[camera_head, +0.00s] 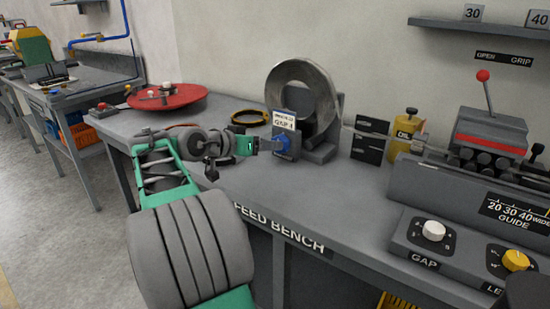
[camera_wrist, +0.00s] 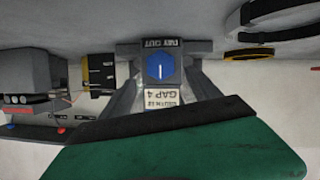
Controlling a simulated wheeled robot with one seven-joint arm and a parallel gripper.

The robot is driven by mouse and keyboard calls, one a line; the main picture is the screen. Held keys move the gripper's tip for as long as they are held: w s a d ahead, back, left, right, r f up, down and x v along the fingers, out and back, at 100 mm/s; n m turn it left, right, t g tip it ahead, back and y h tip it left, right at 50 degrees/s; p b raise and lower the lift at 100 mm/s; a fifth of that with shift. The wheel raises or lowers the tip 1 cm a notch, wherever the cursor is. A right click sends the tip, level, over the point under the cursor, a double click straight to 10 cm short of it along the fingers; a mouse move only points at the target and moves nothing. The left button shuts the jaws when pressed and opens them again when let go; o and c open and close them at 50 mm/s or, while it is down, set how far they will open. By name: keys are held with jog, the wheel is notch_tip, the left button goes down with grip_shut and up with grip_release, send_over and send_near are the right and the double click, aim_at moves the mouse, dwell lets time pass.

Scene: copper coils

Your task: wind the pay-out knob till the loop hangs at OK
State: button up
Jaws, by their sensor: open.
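The blue pay-out knob (camera_head: 282,143) is on the front of a small grey box below a white card (camera_head: 283,121) reading GAP 4. In the upside-down wrist view the knob (camera_wrist: 161,68) shows a white pointer line beside a PAY OUT label (camera_wrist: 161,44). My gripper (camera_head: 268,145) is open, just left of the knob in the head view; I cannot tell whether its fingers touch it. A large grey metal coil (camera_head: 274,93) stands upright behind the box. I cannot make out a hanging loop or an OK mark in either view.
A yellow oil can (camera_head: 405,132) and dark plates (camera_head: 369,139) stand right of the coil. The guide machine with the GAP knob (camera_head: 434,231) is at the right.

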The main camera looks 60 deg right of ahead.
jog(key=x, duration=0.6)
jog(key=shift+d+b, duration=0.2)
jog(key=shift+b, duration=0.15)
jog(key=shift+c, duration=0.3)
jog(key=c, duration=1.3)
jog(key=shift+f, duration=0.1)
jog(key=shift+b, duration=0.3)
